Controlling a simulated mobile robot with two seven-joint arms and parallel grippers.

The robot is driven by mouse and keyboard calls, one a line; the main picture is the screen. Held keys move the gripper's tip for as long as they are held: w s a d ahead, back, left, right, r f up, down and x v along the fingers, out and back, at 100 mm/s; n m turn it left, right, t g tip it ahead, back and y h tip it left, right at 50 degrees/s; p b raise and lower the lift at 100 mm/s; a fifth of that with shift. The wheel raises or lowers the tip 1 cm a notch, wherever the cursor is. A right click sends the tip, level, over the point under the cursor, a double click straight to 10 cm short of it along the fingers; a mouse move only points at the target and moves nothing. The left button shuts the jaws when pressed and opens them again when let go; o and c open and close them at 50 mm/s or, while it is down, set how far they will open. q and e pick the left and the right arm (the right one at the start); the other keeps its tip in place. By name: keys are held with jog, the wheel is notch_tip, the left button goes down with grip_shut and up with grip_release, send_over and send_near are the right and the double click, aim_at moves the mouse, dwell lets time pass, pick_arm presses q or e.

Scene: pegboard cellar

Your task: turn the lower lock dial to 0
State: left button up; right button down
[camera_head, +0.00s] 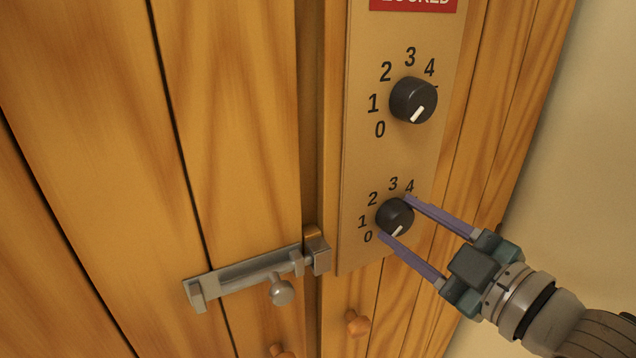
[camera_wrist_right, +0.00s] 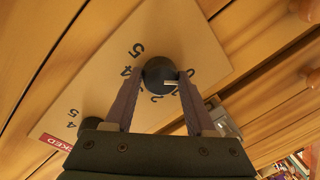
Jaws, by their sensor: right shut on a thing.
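The lower lock dial (camera_head: 396,215) is a round black knob with a white pointer mark, on a tan panel (camera_head: 387,160). Numbers 0 to 4 show around it in the head view. Its white mark points down and left, on the 0 side; I cannot tell if it lines up exactly with the 0. My right gripper (camera_head: 395,218) reaches in from the lower right, shut on this dial, one finger at each side. The dial also shows between the fingers in the right wrist view (camera_wrist_right: 158,70). My left gripper is not in view.
An upper black dial (camera_head: 413,99) sits above, its white mark pointing down and left. A red sign (camera_head: 412,4) reading LOCKED is at the top. A grey metal bolt (camera_head: 255,276) is at the lower left on the wooden door. Wooden knobs (camera_head: 357,323) are below.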

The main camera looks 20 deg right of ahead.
dwell(0.5)
jog(key=shift+c, duration=1.2)
grip_release()
jog(key=s+d, duration=0.1)
jog(key=s, duration=0.9)
jog(key=shift+d+r+b, duration=0.2)
jog(key=shift+r+b, duration=0.15)
jog(key=shift+w, duration=0.1)
jog(key=shift+f, duration=0.1)
